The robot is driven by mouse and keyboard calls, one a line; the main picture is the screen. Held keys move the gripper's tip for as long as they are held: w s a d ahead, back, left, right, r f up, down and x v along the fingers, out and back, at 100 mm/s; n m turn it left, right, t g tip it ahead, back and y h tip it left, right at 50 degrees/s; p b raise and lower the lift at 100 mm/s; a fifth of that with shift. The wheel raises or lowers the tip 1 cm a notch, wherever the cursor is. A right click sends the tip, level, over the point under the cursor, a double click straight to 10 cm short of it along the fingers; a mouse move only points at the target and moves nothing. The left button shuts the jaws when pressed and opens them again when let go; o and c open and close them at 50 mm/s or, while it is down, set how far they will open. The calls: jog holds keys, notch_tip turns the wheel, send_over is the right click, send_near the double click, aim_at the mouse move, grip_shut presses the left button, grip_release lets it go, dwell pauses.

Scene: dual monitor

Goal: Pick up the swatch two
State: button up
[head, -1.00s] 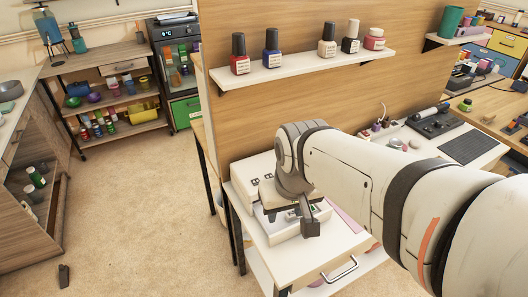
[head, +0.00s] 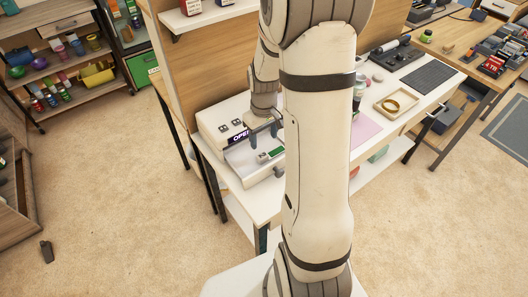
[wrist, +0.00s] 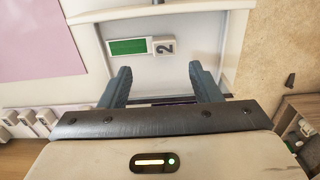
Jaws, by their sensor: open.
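Swatch two appears to be the green rectangle with a pale border (wrist: 128,47) in the wrist view, lying flat in a white tray (wrist: 197,30). A small tag with a "2" (wrist: 164,48) sits just right of it. In the head view the green piece (head: 273,153) shows in the white unit (head: 245,160), partly hidden by my arm. My gripper (wrist: 159,70) is open and empty, its fingers pointing toward the tray. The swatch lies beyond the fingertips, slightly left of centre. In the head view my gripper (head: 265,130) hangs over the unit.
The unit has an "OPEN" sign (head: 239,137) and stands on a white desk (head: 208,155) against a wooden panel. A pink sheet (wrist: 40,38) lies beside the tray. A wooden tray with a ring (head: 395,104) lies farther right.

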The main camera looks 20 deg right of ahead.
aim_at(263, 155)
jog(key=f, duration=0.7)
jog(key=shift+s+a+f, duration=0.15)
jog(key=shift+a+f, duration=0.05)
jog(key=shift+a, duration=0.1)
jog(key=c, duration=1.1)
jog(key=shift+r, duration=0.15)
